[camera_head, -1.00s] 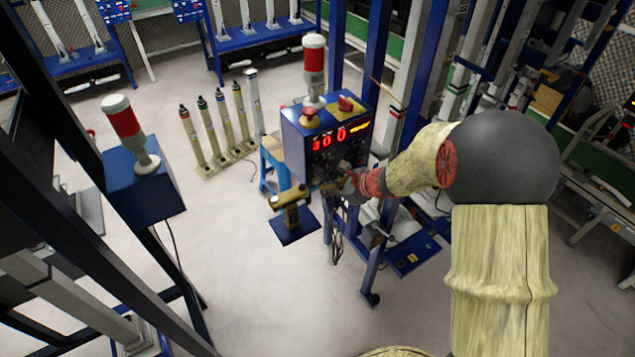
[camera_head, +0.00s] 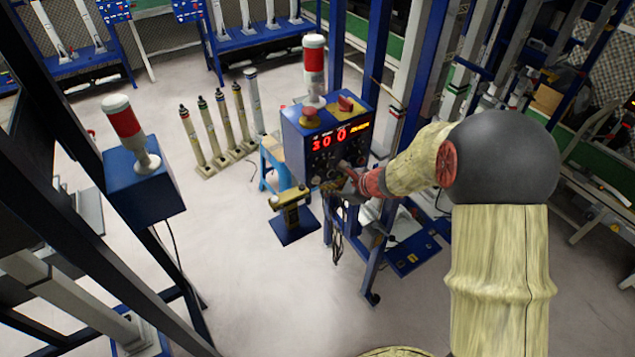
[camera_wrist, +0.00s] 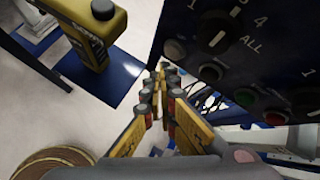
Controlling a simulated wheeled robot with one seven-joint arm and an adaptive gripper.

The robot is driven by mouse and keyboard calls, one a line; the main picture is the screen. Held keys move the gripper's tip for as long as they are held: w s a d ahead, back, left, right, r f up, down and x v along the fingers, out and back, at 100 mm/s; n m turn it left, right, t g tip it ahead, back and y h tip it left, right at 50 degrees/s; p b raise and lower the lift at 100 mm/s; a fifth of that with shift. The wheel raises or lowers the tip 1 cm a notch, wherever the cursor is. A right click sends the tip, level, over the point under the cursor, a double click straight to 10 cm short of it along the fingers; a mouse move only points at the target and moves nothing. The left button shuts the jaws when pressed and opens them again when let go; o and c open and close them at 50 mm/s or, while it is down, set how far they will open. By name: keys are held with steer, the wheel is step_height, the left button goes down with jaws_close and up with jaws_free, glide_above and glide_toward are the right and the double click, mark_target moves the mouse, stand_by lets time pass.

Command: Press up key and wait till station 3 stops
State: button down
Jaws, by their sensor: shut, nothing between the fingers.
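In the head view my gripper (camera_head: 340,187) is by the box's lower front. Which button is the up key cannot be told.
A red and white signal lamp (camera_head: 313,70) and a red mushroom button (camera_head: 310,115) sit on top of the box. A yellow device (camera_head: 291,208) on a blue plate stands to its left. Blue frame posts rise behind. Open floor (camera_head: 235,260) lies at front left.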

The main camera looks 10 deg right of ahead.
stand_by(0.4)
steer(key=shift+w+a, duration=0.15)
steer(key=shift+w, duration=0.25)
steer(key=shift+w+a, duration=0.15)
steer(key=shift+w, duration=0.35)
stand_by(0.7)
steer(key=shift+s, duration=0.15)
steer(key=shift+s+d+b, duration=0.3)
steer(key=shift+s, duration=0.55)
steer(key=s, duration=0.1)
steer(key=s+d, duration=0.1)
steer(key=s, duration=0.2)
steer(key=shift+s+d+b, duration=0.25)
steer(key=shift+s+b, duration=0.05)
steer(key=shift+b, duration=0.1)
stand_by(0.8)
